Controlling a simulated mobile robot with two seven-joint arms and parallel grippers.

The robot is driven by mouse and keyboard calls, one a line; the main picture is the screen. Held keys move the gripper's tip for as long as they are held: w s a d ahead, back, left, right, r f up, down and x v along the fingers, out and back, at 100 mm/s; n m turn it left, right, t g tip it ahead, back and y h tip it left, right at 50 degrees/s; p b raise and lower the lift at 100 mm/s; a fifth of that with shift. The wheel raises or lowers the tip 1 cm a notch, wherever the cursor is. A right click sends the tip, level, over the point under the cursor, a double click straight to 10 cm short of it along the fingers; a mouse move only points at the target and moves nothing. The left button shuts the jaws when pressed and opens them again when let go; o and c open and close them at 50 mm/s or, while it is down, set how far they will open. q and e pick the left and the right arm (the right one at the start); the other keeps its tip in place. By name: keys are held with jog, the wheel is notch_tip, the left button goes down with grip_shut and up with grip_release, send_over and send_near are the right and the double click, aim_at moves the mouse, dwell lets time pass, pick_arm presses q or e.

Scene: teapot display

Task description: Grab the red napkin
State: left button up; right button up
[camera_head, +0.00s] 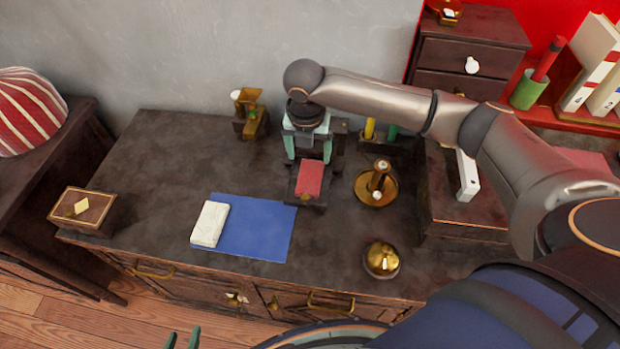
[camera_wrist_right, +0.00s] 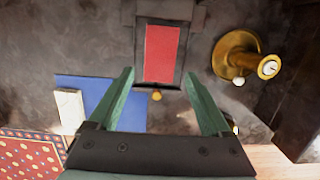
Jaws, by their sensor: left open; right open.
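The red napkin (camera_head: 310,179) lies on a dark wooden holder (camera_head: 318,203) on the dark tabletop. It also shows whole in the right wrist view (camera_wrist_right: 161,53), beyond the fingertips. My right gripper (camera_head: 308,156) is open, with green fingers, and is at the far end of the napkin in the head view. In the right wrist view my right gripper (camera_wrist_right: 159,76) has nothing between its fingers. Whether it touches the napkin cannot be told. My left gripper (camera_head: 182,339) shows only its green fingertips at the bottom edge, open and apart from the napkin.
A brass candle holder (camera_head: 376,186) stands close right of the napkin. A blue cloth (camera_head: 262,230) with a white folded cloth (camera_head: 210,224) lies to its left. A brass bell-like object (camera_head: 382,260) is nearer the front edge.

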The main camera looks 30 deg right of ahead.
aim_at(310, 176)
jog(key=f, duration=0.6)
jog(key=f+b, duration=0.1)
jog(key=f, duration=0.2)
jog(key=shift+w+d, duration=0.4)
jog(key=shift+c, duration=0.4)
jog(key=c, duration=0.9)
jog(key=shift+c, duration=0.2)
jog(key=shift+r, duration=0.2)
